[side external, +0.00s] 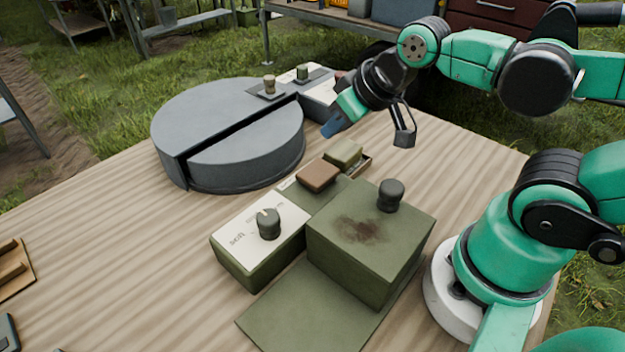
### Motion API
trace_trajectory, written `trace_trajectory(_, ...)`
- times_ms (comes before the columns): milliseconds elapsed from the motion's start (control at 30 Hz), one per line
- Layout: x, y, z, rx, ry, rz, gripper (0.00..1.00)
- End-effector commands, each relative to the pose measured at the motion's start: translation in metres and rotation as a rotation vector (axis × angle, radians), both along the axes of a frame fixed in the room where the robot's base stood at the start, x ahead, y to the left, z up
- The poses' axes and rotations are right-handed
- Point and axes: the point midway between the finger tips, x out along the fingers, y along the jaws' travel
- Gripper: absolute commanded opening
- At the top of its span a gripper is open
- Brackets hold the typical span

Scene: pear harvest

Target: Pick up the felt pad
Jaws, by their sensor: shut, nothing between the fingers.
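The olive block sits in or on a small wooden tray (367,164). I cannot tell for sure which one is the felt pad.
A large olive box (360,235) with a dark knob and a pale-topped box (240,250) with a knob stand in front of the blocks. A grey round split drum (230,115) stands behind left.

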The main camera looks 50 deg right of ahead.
Motion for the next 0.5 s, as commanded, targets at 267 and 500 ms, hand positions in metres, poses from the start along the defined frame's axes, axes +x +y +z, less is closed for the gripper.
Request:
trace_trajectory(267, 0.0000, 0.0000, 0.0000, 0.000, 0.000, 0.000, 0.45)
trace_trajectory(500, 0.0000, 0.0000, 0.0000, 0.000, 0.000, 0.000, 1.00)
